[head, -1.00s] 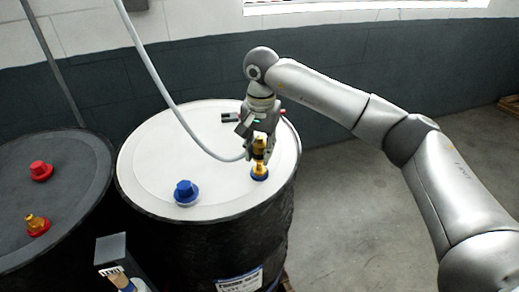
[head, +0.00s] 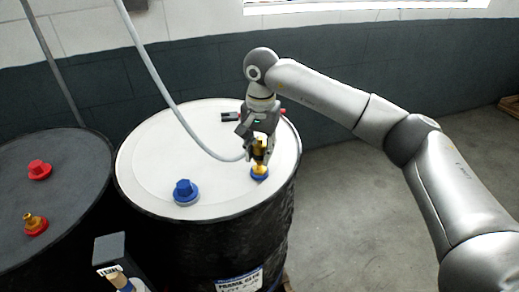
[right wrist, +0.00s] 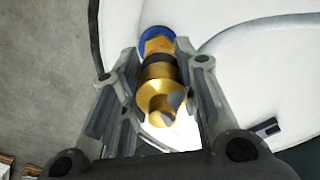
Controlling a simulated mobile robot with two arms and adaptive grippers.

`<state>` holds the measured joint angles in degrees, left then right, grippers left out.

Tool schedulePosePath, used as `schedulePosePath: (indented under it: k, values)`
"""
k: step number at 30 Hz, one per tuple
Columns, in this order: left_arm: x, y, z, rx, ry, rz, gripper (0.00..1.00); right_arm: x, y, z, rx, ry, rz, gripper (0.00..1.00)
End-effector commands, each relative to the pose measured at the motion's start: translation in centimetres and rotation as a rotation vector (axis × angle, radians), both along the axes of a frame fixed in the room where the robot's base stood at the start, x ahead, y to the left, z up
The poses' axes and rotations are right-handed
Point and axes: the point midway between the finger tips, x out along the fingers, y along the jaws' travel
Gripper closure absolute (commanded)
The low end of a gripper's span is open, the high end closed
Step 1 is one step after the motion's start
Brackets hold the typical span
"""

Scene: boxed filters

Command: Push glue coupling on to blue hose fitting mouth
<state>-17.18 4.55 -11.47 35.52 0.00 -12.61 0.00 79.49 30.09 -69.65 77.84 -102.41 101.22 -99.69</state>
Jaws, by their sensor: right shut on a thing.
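The glue coupling (head: 263,143), a brass piece with a dark band, is between the fingers of my right gripper (head: 258,155). The gripper is shut on it from above. The blue hose fitting (head: 259,174), brass with a blue base, stands on the right part of the white drum lid, directly under the coupling. In the right wrist view the coupling (right wrist: 158,82) lines up with the fitting's brass neck and blue base (right wrist: 154,33). They appear to meet, but I cannot tell how far the mouth is inside.
A grey hose (head: 172,103) hangs from above and curves down to the gripper. A blue cap (head: 185,191) is on the white drum lid (head: 150,160). A dark drum (head: 75,170) at left carries a red cap (head: 39,169) and a red-based brass fitting (head: 35,224).

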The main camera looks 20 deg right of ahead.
Motion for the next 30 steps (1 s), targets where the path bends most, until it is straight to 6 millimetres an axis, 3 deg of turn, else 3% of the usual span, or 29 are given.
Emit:
schedulePosePath:
  k: [30]
  values:
    - [0.0, 0.0, -2.1, 0.0, 0.0, 0.0, 0.6, 0.0, 0.0, -2.7, 0.001, -0.001, 0.0, 1.0]
